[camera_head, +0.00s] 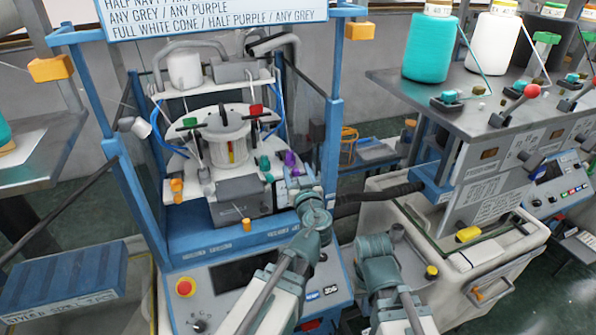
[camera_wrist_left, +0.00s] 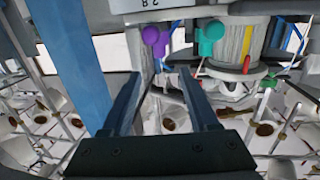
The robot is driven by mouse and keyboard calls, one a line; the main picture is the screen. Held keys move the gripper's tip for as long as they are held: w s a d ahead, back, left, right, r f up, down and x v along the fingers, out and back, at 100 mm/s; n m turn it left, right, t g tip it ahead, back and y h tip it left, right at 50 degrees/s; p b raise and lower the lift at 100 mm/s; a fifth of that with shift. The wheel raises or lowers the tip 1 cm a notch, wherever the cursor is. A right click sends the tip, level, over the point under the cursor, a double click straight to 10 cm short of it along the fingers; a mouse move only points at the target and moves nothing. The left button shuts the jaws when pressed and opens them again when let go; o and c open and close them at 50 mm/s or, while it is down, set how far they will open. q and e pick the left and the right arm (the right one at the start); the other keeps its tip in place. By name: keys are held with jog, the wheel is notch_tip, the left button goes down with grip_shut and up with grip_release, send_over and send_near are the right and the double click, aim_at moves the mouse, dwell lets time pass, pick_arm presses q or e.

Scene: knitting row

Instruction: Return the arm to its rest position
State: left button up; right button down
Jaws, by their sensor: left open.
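My left arm (camera_head: 285,270) reaches up from the bottom middle to the front right of the blue-framed knitting machine (camera_head: 185,235). In the left wrist view my left gripper (camera_wrist_left: 158,82) is open, with nothing between its two fingers. A purple knob (camera_wrist_left: 155,38) and a teal knob (camera_wrist_left: 210,35) show beyond the fingers, apart from them. The purple knob also shows in the head view (camera_head: 291,160), just above the end of the left arm. My right arm (camera_head: 378,262) is folded at the bottom right of centre; its gripper is not seen.
Blue posts of the machine frame (camera_head: 331,140) stand close to my left arm. A control panel with a red button (camera_head: 185,287) lies below. To the right are a metal table with teal (camera_head: 430,48) and white (camera_head: 494,45) yarn cones and a pale bin (camera_head: 495,270).

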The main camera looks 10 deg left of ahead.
pick_arm(q)
jog(key=s+f+g+b, duration=0.2)
jog(key=s+f+g, duration=0.1)
jog(key=f, duration=0.4)
jog(key=s+d+f+m+g+h+b, duration=0.1)
jog(key=s+f+g+b, duration=0.1)
jog(key=f, duration=0.5)
jog(key=s+f+m+g+b, duration=0.1)
jog(key=s+f+g+b, duration=0.1)
jog(key=s+f+g, duration=0.2)
jog(key=shift+s+d+f+b, duration=0.15)
jog(key=shift+s+f, duration=0.2)
jog(key=shift+f, duration=0.45)
jog(key=shift+s+d+f+b, duration=0.15)
jog(key=shift+s+f, duration=0.15)
jog(key=shift+f, duration=0.45)
jog(key=s+d+f+m+g+h+b, duration=0.3)
jog(key=s+d+f+m+g+h, duration=0.2)
jog(key=s+d+f, duration=0.4)
jog(key=s+d+m+g, duration=0.1)
jog(key=s, duration=0.3)
jog(key=shift+f+m+g, duration=0.3)
jog(key=shift+m+g, duration=0.1)
